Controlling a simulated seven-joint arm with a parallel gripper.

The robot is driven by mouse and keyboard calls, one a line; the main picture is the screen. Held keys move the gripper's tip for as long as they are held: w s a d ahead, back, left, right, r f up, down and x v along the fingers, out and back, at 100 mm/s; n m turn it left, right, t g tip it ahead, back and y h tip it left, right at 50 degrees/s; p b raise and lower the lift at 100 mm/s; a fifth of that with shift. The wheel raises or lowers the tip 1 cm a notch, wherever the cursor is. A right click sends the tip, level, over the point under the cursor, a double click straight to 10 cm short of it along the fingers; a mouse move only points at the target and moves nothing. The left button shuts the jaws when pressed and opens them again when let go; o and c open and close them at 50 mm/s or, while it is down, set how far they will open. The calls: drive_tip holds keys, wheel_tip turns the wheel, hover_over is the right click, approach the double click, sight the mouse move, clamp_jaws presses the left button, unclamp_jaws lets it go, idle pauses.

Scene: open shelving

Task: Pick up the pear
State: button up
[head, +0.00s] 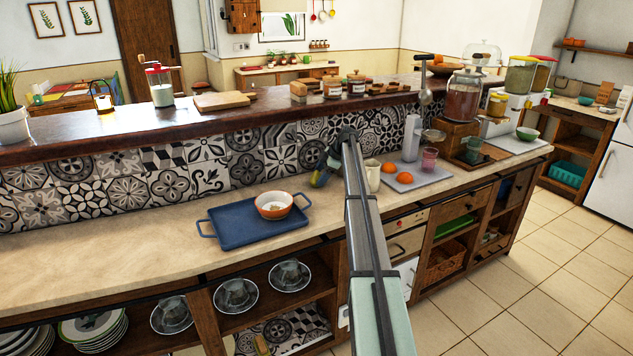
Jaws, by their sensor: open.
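I cannot make out a pear for certain in the head view. My arm reaches from the bottom edge up over the counter. My gripper (325,168) is small at the arm's far end, over the counter close to the tiled wall. It is open, and its fingers are hard to see at this size. An orange-rimmed bowl (274,204) sits on a blue tray (232,231) left of the gripper. A small pale thing lies in the bowl; I cannot tell what it is.
Two oranges (404,178) lie on a grey board (433,177) right of my arm, near a cream jug (373,176) and a pink glass (429,159). The tiled wall (150,175) rises behind the counter. The counter's left stretch (90,251) is clear.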

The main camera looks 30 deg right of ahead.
drive_tip(key=shift+x, duration=1.1)
drive_tip(key=c, duration=0.9)
drive_tip(key=shift+r, duration=0.1)
